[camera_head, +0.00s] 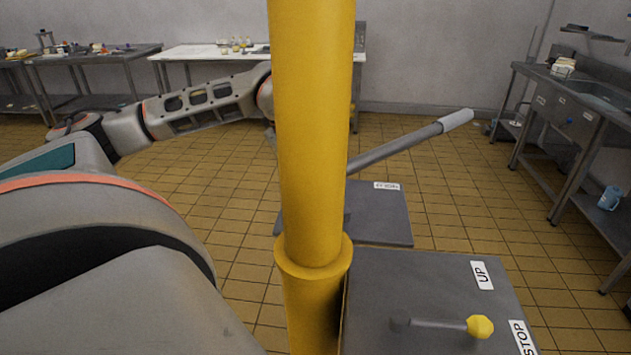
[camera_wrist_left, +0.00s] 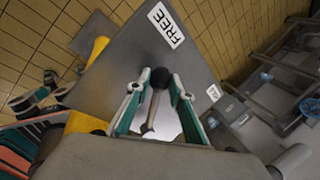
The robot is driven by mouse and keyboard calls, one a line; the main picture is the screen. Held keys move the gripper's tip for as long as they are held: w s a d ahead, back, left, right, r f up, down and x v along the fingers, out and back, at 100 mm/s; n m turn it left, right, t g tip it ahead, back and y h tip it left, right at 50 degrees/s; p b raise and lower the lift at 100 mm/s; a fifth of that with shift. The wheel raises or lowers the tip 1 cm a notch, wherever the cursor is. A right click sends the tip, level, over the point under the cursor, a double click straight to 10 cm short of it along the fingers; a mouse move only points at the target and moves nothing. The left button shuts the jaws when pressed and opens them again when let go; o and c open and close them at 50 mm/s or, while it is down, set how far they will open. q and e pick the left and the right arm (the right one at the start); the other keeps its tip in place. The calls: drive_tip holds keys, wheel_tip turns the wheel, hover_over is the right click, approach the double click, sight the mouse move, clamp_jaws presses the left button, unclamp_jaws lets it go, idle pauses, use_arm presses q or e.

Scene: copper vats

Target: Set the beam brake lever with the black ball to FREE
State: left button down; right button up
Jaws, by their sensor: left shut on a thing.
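The beam brake lever shows in the left wrist view as a metal rod (camera_wrist_left: 151,112) with a black ball (camera_wrist_left: 160,77) at its end. It is set on a grey plate (camera_wrist_left: 125,60) with a white FREE label (camera_wrist_left: 165,25). A second, smaller label (camera_wrist_left: 213,92) at the right is too small to read. My left gripper (camera_wrist_left: 159,86), with green-edged fingers, is shut on the lever at the black ball. In the head view a yellow post hides this gripper and the black ball. My right gripper is out of view.
The thick yellow post (camera_head: 312,130) stands close in front of me. Right of it are a long lever with a pale grip (camera_head: 457,120) and a grey box with a yellow-ball lever (camera_head: 480,326), labelled UP (camera_head: 482,275) and STOP (camera_head: 522,337). Steel tables line the walls.

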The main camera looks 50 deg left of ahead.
use_arm(q)
drive_tip(key=c, duration=1.8)
unclamp_jaws()
drive_tip(key=shift+s, duration=0.1)
drive_tip(key=v, duration=1.2)
drive_tip(key=shift+a, duration=0.1)
